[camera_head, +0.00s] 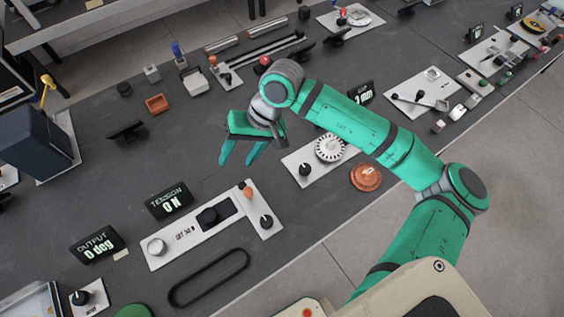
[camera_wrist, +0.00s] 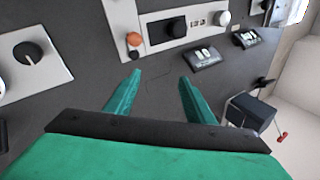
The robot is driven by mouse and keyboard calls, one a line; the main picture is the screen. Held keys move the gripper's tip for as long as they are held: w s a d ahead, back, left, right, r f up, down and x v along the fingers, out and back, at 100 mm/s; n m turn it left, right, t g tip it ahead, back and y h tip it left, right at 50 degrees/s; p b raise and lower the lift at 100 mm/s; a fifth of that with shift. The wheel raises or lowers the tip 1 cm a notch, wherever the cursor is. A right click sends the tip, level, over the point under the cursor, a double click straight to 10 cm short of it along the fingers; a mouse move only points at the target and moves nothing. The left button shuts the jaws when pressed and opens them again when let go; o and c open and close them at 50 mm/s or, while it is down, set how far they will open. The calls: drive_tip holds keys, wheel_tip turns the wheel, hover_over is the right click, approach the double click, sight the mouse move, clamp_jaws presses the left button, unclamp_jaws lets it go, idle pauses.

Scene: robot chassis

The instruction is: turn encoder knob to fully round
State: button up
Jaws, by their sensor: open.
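My gripper (camera_head: 236,163) is open and empty, hanging above the dark bench behind a white L-shaped panel. Its two green fingers also show apart in the wrist view (camera_wrist: 160,77). The panel (camera_head: 182,258) carries a silver round knob (camera_head: 156,246), a black block (camera_head: 210,216), an orange-topped part (camera_head: 247,191) and a black knob (camera_head: 266,221). Behind it stand a display reading "TENSION 0 N" (camera_head: 170,200) and one reading "OUTPUT 0 deg" (camera_head: 97,245). I cannot tell which knob is the encoder knob; no label naming it is readable.
Another white plate with a black knob (camera_head: 305,169) and a white toothed dial (camera_head: 329,148) lies right of my gripper, near an orange disc (camera_head: 366,177). A black belt loop (camera_head: 209,278) lies in front of the panel. A dark blue box (camera_head: 38,143) stands at left.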

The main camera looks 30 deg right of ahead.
sight(305, 168)
drive_tip(key=s+d+f+g+h, duration=0.1)
drive_tip(key=s+d+h, duration=0.2)
drive_tip(key=d, duration=0.6)
drive_tip(key=s+d+f+h, duration=0.1)
drive_tip(key=s+d+h, duration=0.1)
drive_tip(key=d, duration=0.7)
drive_tip(key=shift+n, duration=0.3)
wheel_tip(305, 168, down, 10)
drive_tip(key=shift+s+f, duration=0.15)
drive_tip(key=shift+f, duration=0.1)
drive_tip(key=c, duration=1.1)
